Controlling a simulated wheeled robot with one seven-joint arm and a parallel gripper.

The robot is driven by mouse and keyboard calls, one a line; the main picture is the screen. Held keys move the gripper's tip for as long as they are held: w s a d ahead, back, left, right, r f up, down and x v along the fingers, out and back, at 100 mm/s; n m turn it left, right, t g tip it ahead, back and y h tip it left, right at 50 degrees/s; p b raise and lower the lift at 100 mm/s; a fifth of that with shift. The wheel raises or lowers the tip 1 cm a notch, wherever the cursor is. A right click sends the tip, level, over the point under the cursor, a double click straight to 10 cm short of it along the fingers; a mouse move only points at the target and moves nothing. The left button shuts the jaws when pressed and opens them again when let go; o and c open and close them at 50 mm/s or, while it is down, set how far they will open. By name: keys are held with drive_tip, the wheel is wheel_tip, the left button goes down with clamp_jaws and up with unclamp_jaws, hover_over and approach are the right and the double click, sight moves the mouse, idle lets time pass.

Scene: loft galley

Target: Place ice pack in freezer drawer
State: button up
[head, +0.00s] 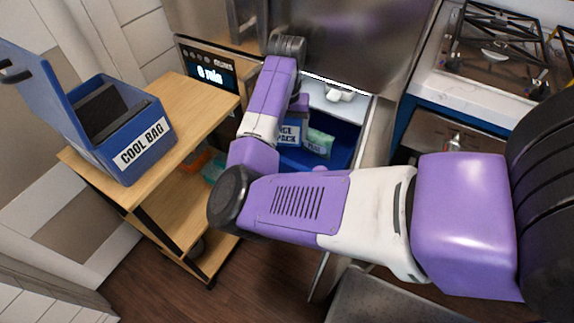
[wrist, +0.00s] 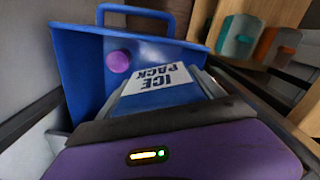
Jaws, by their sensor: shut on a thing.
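The ice pack (head: 288,134) is blue with a white label, partly hidden behind my arm in the head view. In the wrist view my gripper (wrist: 163,96) is shut on the ice pack (wrist: 160,82), whose label faces up. The freezer drawer (head: 344,151) is pulled open with a blue inside. The pack is at the drawer's left part, beside a pale green packet (head: 319,143). Blue walls (wrist: 80,62) rise around it in the wrist view. Whether the pack touches the drawer floor cannot be told. My fingertips are hidden in the head view.
An open blue cool bag (head: 143,153) stands on a wooden cart (head: 188,108) left of the drawer. A purple round thing (wrist: 118,61) shows against the blue wall. Teal (wrist: 238,36) and orange (wrist: 277,48) things sit beyond. A hob (head: 495,50) is at upper right.

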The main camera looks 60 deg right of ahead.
sight(287, 140)
wheel_tip(287, 140, down, 16)
drive_tip(key=shift+r+b, duration=0.15)
drive_tip(key=shift+b, duration=1.1)
drive_tip(key=shift+f, duration=0.65)
drive_tip(key=o, duration=1.4)
drive_tip(key=shift+o, duration=0.2)
wheel_tip(287, 140, up, 13)
drive_tip(key=shift+r+p, duration=0.15)
drive_tip(key=shift+p, duration=0.95)
